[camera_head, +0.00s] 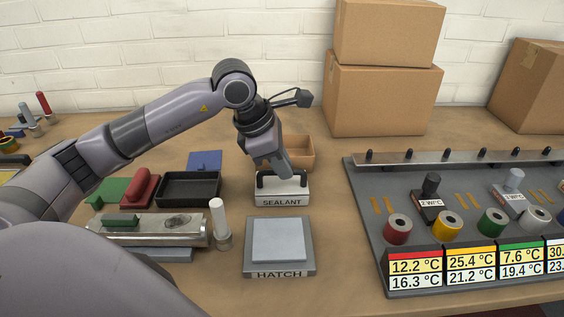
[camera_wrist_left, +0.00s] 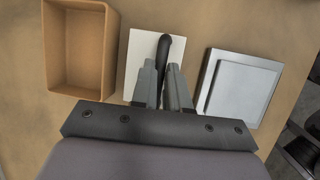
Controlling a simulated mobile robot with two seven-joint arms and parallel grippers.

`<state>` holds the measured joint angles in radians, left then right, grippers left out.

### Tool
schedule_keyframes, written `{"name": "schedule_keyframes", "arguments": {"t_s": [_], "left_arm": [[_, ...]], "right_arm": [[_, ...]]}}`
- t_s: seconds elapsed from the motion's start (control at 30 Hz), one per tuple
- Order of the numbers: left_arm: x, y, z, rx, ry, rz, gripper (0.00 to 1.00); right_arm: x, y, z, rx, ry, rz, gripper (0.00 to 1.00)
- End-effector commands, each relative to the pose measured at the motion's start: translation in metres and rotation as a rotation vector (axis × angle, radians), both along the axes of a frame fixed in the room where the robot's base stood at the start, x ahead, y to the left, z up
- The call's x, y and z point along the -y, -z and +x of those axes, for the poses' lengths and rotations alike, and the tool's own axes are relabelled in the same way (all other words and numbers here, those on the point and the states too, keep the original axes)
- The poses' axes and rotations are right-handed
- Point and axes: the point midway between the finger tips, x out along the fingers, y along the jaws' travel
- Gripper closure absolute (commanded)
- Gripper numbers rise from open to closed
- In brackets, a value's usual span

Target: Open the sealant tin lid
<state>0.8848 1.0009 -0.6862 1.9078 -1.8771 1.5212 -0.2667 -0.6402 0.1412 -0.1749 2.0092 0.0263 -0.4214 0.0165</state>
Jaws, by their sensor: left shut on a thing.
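The sealant tin (camera_head: 282,201), a pale box labelled SEALANT, stands on the table in the middle of the head view. Its light lid (camera_wrist_left: 138,53) lies flat on top in the left wrist view, with a black bar handle (camera_wrist_left: 163,47). My left gripper (camera_head: 281,175) reaches down onto the tin from above and is shut on the handle. In the left wrist view its two fingers (camera_wrist_left: 164,75) stand on either side of the black handle. Part of the handle is hidden by the fingers. My right gripper is not in view.
A cardboard-coloured open bin (camera_head: 299,152) stands just behind the tin. The grey HATCH box (camera_head: 279,246) is in front of it. A black tray (camera_head: 188,188) and a white-topped cylinder (camera_head: 219,222) are to the left. A panel with spools (camera_head: 446,223) is to the right.

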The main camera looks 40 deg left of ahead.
Motion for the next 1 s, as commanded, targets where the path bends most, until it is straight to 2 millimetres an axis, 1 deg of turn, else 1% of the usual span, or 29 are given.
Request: {"name": "schedule_keyframes", "arguments": {"t_s": [0.03,0.2,0.43,0.7,1.0], "left_arm": [[-0.001,-0.005,0.002,-0.017,-0.002,-0.015,1.0],[-0.006,-0.012,0.008,-0.099,-0.004,-0.077,1.0],[-0.013,-0.019,0.018,-0.23,-0.004,-0.177,1.0],[-0.02,-0.022,0.028,-0.351,-0.002,-0.268,1.0],[-0.026,-0.022,0.035,-0.432,-0.001,-0.329,1.0]], "right_arm": [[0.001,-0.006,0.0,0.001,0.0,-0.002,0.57],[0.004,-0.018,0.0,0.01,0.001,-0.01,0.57],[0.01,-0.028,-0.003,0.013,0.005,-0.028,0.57],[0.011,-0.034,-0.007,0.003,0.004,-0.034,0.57],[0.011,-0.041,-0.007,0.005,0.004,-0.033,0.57]]}}
